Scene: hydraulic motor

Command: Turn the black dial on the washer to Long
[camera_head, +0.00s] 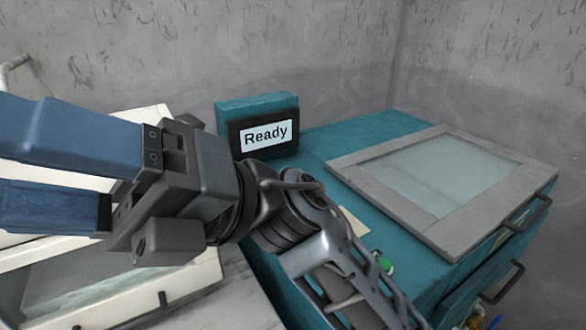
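The black dial does not show; my arm covers part of the scene. A teal machine (335,137) stands at the centre and right. It carries a screen reading "Ready" (266,135) and a grey-framed glass lid (349,172), which is shut. I cannot tell for sure that this machine is the washer. A small green part (386,267) shows beside my arm on its front side. My gripper (10,168) is at the left, with its blue fingers pointing left and apart. No object shows between them, though the fingertips run to the picture's edge.
A cream-white machine (190,278) with a glass panel lies behind and below my gripper at the left. Dark handles (505,283) stick out at the teal machine's right side. Small coloured items (478,319) lie at the bottom right. Grey walls stand behind.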

